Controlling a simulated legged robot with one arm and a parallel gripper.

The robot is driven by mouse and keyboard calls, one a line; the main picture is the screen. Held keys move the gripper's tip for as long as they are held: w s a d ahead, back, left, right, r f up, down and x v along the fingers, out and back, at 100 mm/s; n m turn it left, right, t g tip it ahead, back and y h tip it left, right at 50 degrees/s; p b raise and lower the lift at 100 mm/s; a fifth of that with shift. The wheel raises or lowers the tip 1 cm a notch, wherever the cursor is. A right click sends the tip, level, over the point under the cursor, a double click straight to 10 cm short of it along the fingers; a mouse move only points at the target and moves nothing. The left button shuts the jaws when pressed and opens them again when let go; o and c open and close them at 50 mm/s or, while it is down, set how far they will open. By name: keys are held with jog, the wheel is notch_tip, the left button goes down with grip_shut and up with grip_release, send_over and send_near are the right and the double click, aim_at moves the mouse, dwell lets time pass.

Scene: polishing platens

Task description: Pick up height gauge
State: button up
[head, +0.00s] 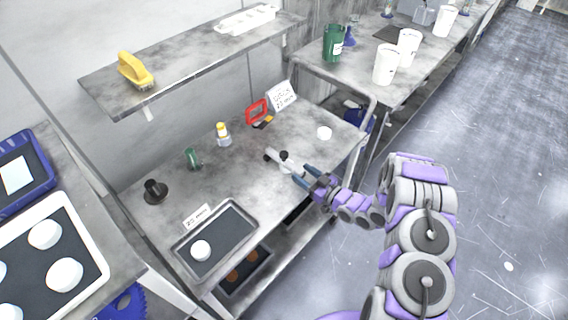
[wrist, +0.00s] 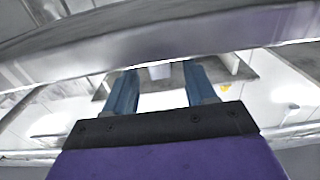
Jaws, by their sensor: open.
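A small grey-white and black tool (head: 284,160), which looks like the height gauge, is on the grey worktable (head: 240,165) near its right side. My gripper (head: 299,170) is open just right of this tool, its blue fingertips close to it. I cannot tell whether they touch it. In the wrist view my gripper (wrist: 160,82) has its two blue fingers apart. A small pale block-like shape (wrist: 160,71) shows beyond and between the fingertips; I cannot tell what it is.
A black round-based piece (head: 155,191), green cup (head: 193,158), yellow-capped bottle (head: 223,134), red-framed item (head: 257,111), white round piece (head: 324,133) and dark tray (head: 216,240) stand around the table. A shelf (head: 190,60) hangs above the back edge.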

aim_at(290, 164)
jog(key=shift+b+x, duration=0.5)
jog(key=shift+x, duration=2.9)
jog(key=shift+c, duration=0.4)
grip_shut()
